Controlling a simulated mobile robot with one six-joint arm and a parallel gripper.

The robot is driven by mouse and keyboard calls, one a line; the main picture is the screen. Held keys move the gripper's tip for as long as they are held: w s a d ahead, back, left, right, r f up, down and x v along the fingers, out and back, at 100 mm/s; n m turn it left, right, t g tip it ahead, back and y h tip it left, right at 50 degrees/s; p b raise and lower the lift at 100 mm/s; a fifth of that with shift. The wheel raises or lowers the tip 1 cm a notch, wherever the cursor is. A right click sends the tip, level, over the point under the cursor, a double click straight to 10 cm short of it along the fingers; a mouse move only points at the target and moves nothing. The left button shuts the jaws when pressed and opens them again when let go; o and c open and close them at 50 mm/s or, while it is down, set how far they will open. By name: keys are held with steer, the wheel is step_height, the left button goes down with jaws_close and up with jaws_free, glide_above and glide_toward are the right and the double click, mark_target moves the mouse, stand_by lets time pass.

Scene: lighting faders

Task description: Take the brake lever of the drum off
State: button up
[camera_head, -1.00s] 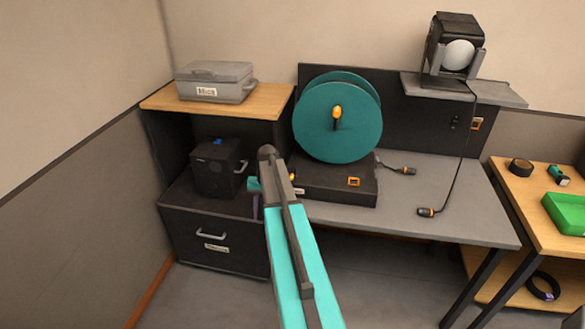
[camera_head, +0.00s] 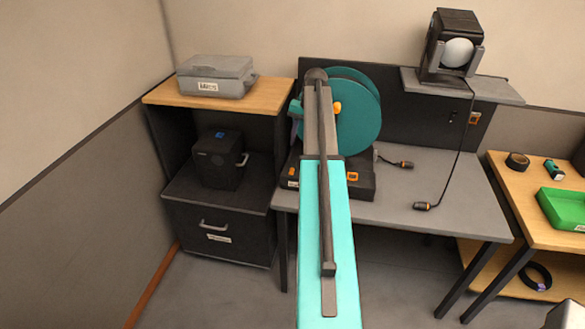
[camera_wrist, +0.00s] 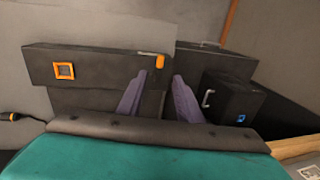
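The teal drum (camera_head: 362,112) stands upright on its dark base box (camera_head: 362,190) on the grey bench, partly hidden behind my arm. A small orange lever (camera_head: 292,172) sits at the left end of the base's front, beside a white label. In the wrist view, which is turned nearly upside down, the lever (camera_wrist: 160,61) points out from the end of the base (camera_wrist: 105,68). My gripper (camera_wrist: 160,78) is open and empty. Its two purple fingers point towards the lever, which shows between their tips, apparently a little beyond them.
A dark box with a handle (camera_head: 219,160) stands on the cabinet left of the bench. A grey case (camera_head: 216,78) lies on the wooden shelf above. Cable plugs (camera_head: 422,206) lie or hang at the bench's right. A green tray (camera_head: 562,208) is far right.

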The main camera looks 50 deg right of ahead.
mark_target(292, 171)
steer(key=shift+f, duration=0.1)
steer(key=shift+w+a+f+b, duration=0.3)
steer(key=shift+f+b, duration=0.9)
steer(key=shift+f, duration=1.05)
steer(key=shift+w+a+f+b, duration=0.2)
steer(key=shift+w+f+b, duration=0.25)
steer(key=shift+f+b, duration=1.3)
steer(key=shift+w+a+f+b, duration=0.3)
steer(key=shift+f+b, duration=0.4)
steer(key=shift+f, duration=2)
steer(key=shift+c, duration=0.5)
steer(key=shift+d, duration=0.1)
jaws_close()
